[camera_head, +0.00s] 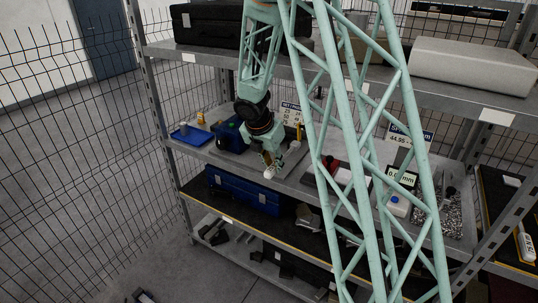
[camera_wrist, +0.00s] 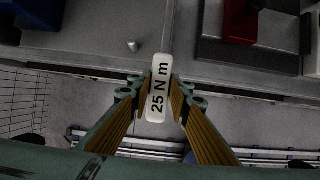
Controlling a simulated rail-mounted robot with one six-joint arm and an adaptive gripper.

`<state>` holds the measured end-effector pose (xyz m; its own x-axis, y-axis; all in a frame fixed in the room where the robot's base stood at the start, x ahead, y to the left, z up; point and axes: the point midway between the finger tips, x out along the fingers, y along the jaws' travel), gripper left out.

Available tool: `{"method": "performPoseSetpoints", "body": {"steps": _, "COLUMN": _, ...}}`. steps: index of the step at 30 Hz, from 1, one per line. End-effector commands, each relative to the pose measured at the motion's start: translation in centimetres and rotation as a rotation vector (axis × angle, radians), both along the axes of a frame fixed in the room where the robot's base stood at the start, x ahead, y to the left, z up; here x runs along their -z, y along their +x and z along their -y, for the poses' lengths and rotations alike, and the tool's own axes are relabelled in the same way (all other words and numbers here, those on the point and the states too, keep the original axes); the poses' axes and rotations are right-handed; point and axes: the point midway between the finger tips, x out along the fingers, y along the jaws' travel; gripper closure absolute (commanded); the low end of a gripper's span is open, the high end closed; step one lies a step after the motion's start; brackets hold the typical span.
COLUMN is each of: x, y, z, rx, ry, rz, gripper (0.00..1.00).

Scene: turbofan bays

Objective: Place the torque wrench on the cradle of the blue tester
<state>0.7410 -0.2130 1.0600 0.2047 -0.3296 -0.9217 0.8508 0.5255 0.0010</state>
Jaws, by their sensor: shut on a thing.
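My gripper (camera_head: 268,160) hangs at the front edge of the middle shelf. In the wrist view its fingers (camera_wrist: 158,95) are closed on the torque wrench (camera_wrist: 159,88), whose white part reads "25 N m". The wrench's white end (camera_head: 271,172) also shows below my gripper in the head view; the rest of it is hidden or too small to make out. The blue tester (camera_head: 228,134) stands on the middle shelf, behind and left of my gripper and partly covered by my arm. Its cradle cannot be made out.
A red device (camera_wrist: 240,20) on a dark base stands right of my gripper; it also shows in the head view (camera_head: 329,163). A blue tray (camera_head: 190,136) lies at the shelf's left end. A blue case (camera_head: 243,190) sits on the shelf below. Wire fencing (camera_head: 80,150) stands left.

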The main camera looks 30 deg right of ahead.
Motion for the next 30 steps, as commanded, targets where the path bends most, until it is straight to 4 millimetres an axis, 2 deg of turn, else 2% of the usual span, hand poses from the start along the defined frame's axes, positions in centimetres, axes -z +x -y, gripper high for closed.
{"method": "performPoseSetpoints", "body": {"steps": 30, "x": 1.1, "y": 13.3, "z": 3.8, "rx": 0.001, "ry": 0.000, "rz": 0.002, "gripper": 0.99}}
